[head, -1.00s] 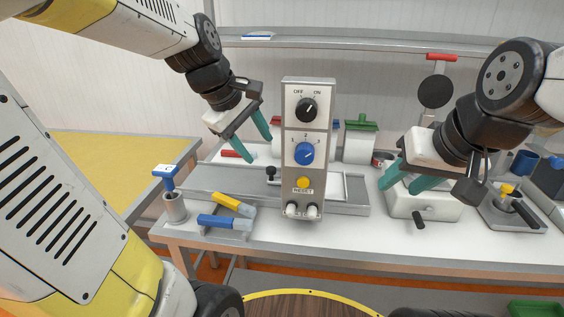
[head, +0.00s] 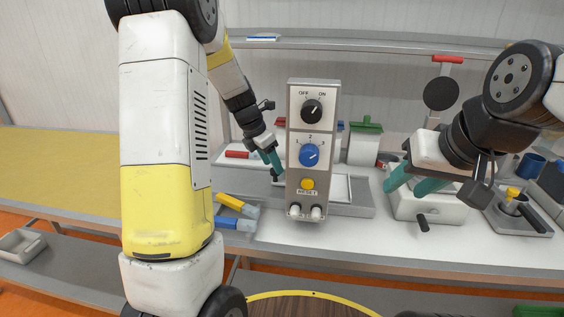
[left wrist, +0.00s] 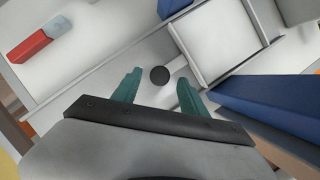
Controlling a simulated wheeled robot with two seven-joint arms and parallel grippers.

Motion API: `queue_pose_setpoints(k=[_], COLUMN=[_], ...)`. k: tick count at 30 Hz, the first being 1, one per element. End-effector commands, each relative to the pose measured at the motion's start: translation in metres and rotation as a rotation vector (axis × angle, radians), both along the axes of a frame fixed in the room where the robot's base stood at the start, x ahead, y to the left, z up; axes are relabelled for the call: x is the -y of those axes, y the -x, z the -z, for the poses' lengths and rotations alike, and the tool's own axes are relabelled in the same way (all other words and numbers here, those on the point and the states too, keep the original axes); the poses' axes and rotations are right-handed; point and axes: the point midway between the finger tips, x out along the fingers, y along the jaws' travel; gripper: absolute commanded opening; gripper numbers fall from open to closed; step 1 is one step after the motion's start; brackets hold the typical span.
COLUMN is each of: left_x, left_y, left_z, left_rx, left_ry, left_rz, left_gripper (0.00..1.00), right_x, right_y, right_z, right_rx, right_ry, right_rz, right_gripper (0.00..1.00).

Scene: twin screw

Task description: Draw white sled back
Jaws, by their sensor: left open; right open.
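The white sled (left wrist: 218,38) is a flat, square, light plate with a raised rim on a grey rail, in the upper right of the left wrist view. A black round knob (left wrist: 160,75) on a short rod is beside it. My left gripper (left wrist: 155,90) is open, with its teal fingers on either side of the knob, not closed on it. In the head view the left gripper (head: 271,165) is just left of the control panel, and the panel hides part of the sled and rail. My right gripper (head: 415,184) is open over a white box at the right.
The upright control panel (head: 310,150) with knobs stands close to my left gripper. Yellow-and-blue handled tools (head: 237,212) lie on the bench in front. A green-lidded container (head: 365,142) stands behind. A red-handled thing (left wrist: 32,44) lies left of the rail.

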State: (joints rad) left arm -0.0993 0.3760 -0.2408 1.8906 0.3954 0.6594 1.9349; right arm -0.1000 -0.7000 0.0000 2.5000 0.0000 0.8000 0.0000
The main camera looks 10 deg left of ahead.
Motion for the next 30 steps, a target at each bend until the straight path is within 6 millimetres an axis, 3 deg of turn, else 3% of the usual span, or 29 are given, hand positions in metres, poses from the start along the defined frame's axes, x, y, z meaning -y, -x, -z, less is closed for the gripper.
queue_pose_setpoints(k=[6, 14, 15, 23, 30], left_x=[0.005, 0.006, 0.006, 0.006, 0.006], left_y=[-0.005, -0.006, -0.006, -0.006, -0.006], left_z=[0.02, 0.021, 0.021, 0.021, 0.021], left_rx=[-0.001, 0.0, 0.001, 0.001, 0.001], left_ry=[0.0, 0.0, -0.001, -0.001, -0.001], left_rz=[0.001, 0.001, 0.002, 0.002, 0.002], left_gripper=[0.51, 0.51, 0.49, 0.0, 0.0], right_x=[0.0, 0.0, 0.0, 0.0, 0.0], right_y=[0.0, 0.0, 0.0, 0.0, 0.0], right_z=[0.0, 0.0, 0.0, 0.0, 0.0], right_rx=[0.0, 0.0, 0.0, 0.0, 0.0], right_ry=[0.0, 0.0, 0.0, 0.0, 0.0], right_rz=[0.0, 0.0, 0.0, 0.0, 0.0], right_gripper=[0.43, 0.43, 0.43, 0.43, 0.43])
